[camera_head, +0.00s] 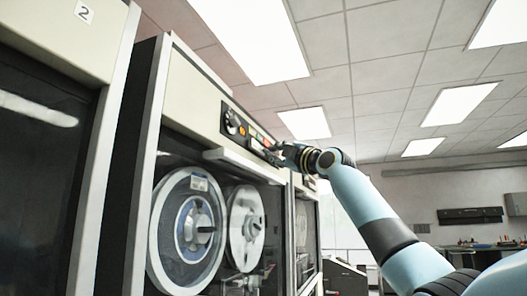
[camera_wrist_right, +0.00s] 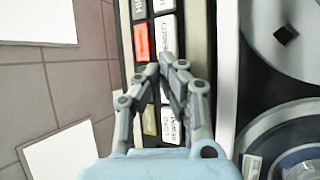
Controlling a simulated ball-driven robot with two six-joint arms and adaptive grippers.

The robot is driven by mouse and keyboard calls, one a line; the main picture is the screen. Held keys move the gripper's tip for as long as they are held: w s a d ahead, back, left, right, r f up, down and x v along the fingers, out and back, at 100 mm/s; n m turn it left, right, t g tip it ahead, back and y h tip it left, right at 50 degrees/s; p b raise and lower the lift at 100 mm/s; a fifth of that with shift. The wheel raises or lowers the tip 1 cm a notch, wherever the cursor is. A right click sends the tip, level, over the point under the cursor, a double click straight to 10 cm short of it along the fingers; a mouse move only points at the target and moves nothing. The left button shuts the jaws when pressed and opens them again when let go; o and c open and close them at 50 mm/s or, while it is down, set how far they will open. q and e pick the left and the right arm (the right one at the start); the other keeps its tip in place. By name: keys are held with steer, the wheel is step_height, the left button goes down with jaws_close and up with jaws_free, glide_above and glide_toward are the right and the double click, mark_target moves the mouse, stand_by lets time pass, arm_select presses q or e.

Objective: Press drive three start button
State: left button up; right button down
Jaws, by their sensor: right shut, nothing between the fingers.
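The middle tape drive (camera_head: 192,85) has a dark control panel (camera_head: 236,124) with small buttons and a dial on its upper front. No number shows on this drive. My right gripper (camera_head: 278,149) is shut and empty at the panel's right end. In the right wrist view, the shut fingertips (camera_wrist_right: 162,66) lie over the button strip, near a white button (camera_wrist_right: 166,36) and a red button (camera_wrist_right: 141,41). A yellowish button (camera_wrist_right: 150,121) and another white button (camera_wrist_right: 168,124) show between the fingers. I cannot tell which is start, or whether the tips touch. My left gripper is out of view.
A drive marked 2 (camera_head: 85,12) stands at the left. Two tape reels (camera_head: 186,229) sit behind the middle drive's glass, under a protruding ledge (camera_head: 243,164). Another drive (camera_head: 306,231) stands beyond it. Open room lies to the right, with a bench (camera_head: 480,247) at the back.

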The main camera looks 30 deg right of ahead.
steer(key=shift+w+a, duration=0.15)
steer(key=shift+w, duration=0.05)
stand_by(0.4)
steer(key=shift+s+d+b, duration=0.35)
steer(key=shift+s+d, duration=0.25)
steer(key=shift+s, duration=0.15)
steer(key=shift+s+d+b, duration=1.05)
steer(key=shift+s+d, duration=0.6)
steer(key=shift+s, duration=0.25)
